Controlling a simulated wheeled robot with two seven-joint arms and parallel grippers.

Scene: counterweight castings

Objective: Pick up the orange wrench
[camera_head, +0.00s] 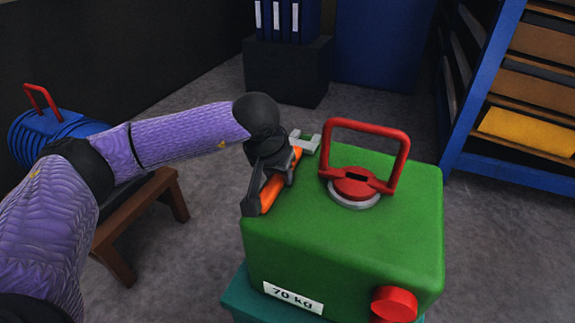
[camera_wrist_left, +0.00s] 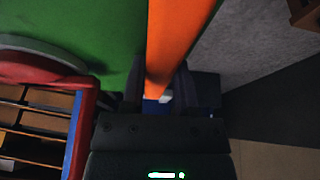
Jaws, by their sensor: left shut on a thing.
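The orange wrench (camera_head: 270,191) has an orange handle and a grey open jaw end (camera_head: 305,142). It is at the left edge of the green casting's top (camera_head: 300,200). My left gripper (camera_head: 268,178) is shut on the wrench's handle, covering part of it. In the left wrist view the orange handle (camera_wrist_left: 177,40) runs between the fingers of my left gripper (camera_wrist_left: 160,98). I cannot tell whether the wrench touches the casting. My right gripper is not in view.
The green casting has a red handle (camera_head: 366,131), a red knob (camera_head: 394,304) and a "70 kg" label (camera_head: 293,297). It stands on a teal base (camera_head: 238,294). A wooden bench (camera_head: 138,222) with a blue ribbed thing (camera_head: 58,135) is left. A blue shelf (camera_head: 483,90) stands right.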

